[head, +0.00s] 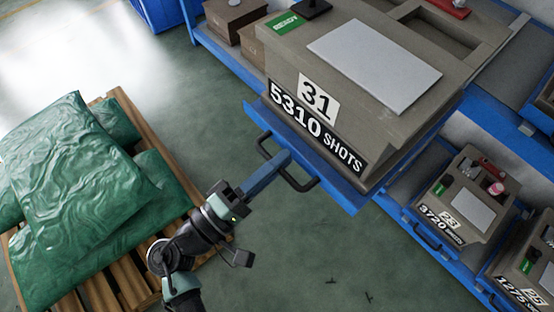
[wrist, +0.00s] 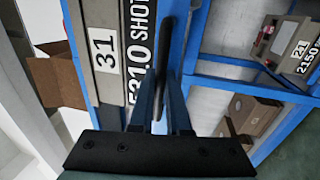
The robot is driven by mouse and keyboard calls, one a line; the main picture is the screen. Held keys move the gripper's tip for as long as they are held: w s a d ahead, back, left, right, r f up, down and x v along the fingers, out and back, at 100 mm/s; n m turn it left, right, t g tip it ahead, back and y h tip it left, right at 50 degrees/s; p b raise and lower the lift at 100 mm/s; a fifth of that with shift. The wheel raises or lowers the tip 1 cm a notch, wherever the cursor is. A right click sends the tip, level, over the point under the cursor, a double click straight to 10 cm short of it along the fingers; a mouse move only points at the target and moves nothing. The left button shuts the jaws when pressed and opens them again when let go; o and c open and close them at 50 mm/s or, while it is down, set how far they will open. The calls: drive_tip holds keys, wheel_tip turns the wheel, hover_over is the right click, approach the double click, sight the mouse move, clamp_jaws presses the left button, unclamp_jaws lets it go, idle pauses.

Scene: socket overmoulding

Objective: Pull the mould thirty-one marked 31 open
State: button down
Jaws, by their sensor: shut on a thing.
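Mould 31 (head: 385,130) is a large grey-brown block with a "31" plate, a "5310 SHOTS" label, a green tag and a pale plate on top. It rests on a blue drawer (head: 345,192) with a black bar handle (head: 300,186) on its front. In the wrist view, the mould (wrist: 107,85) appears turned sideways, with the dark handle (wrist: 166,45) beside it. My gripper (head: 284,157) is shut on the handle at about its middle. In the wrist view, my gripper (wrist: 164,85) has its two fingers on either side of the bar. The exact contact is partly hidden.
Moulds 23 (head: 478,190) and 25 (head: 530,262) sit lower right on the blue rack (head: 225,55). Green wrapped sacks (head: 75,190) lie on a wooden pallet (head: 130,280) at left, near my arm. Green floor (head: 200,125) is clear between pallet and rack.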

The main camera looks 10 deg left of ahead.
drive_tip(key=c, duration=1.2)
unclamp_jaws()
drive_tip(key=shift+o, duration=0.2)
drive_tip(key=v, duration=1.3)
drive_tip(key=shift+w, duration=0.1)
